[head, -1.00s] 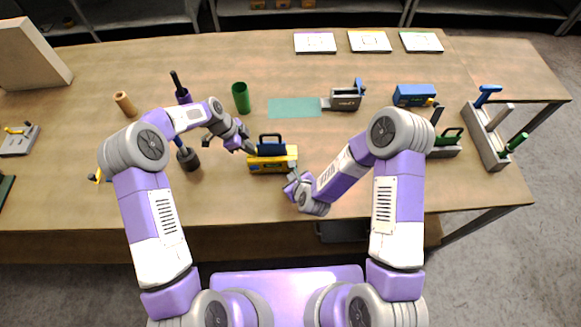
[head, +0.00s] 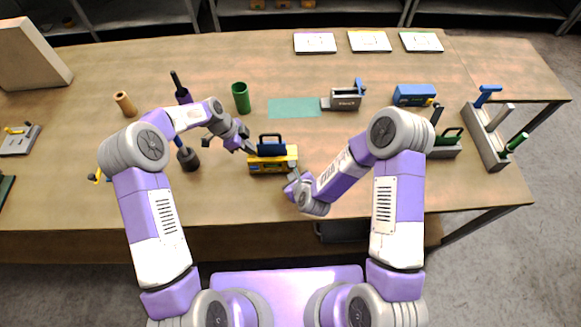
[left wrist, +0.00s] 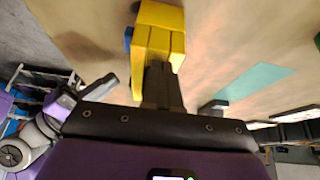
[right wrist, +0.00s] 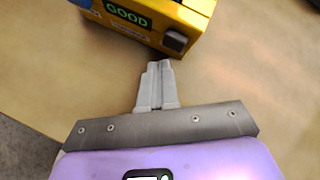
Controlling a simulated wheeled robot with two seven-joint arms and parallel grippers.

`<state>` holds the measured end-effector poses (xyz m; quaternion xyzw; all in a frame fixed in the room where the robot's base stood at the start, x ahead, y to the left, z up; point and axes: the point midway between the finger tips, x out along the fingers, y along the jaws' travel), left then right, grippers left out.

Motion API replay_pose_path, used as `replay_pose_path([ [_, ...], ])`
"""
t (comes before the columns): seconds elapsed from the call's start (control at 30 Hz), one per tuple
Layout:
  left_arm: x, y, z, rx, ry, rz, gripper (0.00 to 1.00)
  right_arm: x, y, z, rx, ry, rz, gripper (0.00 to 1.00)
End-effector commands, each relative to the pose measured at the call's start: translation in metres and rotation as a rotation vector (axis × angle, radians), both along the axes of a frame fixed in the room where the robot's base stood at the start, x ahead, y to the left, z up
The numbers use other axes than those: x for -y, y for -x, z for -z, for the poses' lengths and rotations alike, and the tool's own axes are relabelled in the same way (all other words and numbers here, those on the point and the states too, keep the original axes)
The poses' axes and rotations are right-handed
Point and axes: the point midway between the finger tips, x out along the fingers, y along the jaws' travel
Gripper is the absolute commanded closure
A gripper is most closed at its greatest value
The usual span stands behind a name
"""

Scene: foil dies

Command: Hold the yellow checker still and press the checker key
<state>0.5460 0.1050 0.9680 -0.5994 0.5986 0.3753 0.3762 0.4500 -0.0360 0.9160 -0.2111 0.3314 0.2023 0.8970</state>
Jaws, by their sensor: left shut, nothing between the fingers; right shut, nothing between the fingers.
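The yellow checker (head: 273,164) stands near the front middle of the table, with a blue block and dark handle (head: 271,146) on top. In the right wrist view the checker (right wrist: 190,22) shows a lit green "GOOD" display (right wrist: 128,17) and a dark square key (right wrist: 175,41) at its end. My left gripper (head: 252,150) is shut with its fingertips at the checker's left end; in the left wrist view they meet the yellow body (left wrist: 158,45), contact likely but partly hidden. My right gripper (head: 291,175) is shut and empty; its tips (right wrist: 158,64) are a little short of the key.
A green mat (head: 295,108) and a grey fixture (head: 346,100) lie behind the checker. A green cup (head: 241,98) and a dark-headed tool (head: 189,158) stand to the left. A blue box (head: 414,95) and grey rack (head: 485,135) are at right. The table in front of the checker is clear.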

Motion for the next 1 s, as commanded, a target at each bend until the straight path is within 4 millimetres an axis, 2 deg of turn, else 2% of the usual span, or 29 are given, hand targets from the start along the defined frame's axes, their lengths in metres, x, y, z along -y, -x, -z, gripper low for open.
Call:
replay_pose_path([
  [0.03,-0.001,0.004,0.006,-0.014,-0.003,0.003,1.0,0.0,-0.001,0.0,0.0,-0.001,0.001,1.0],
  [0.3,-0.001,0.004,0.006,-0.014,-0.003,0.003,1.0,0.0,-0.01,0.001,0.0,-0.001,0.002,1.0],
  [1.0,-0.001,0.004,0.006,-0.014,-0.003,0.003,1.0,0.0,-0.013,0.001,-0.001,0.0,0.001,1.0],
])
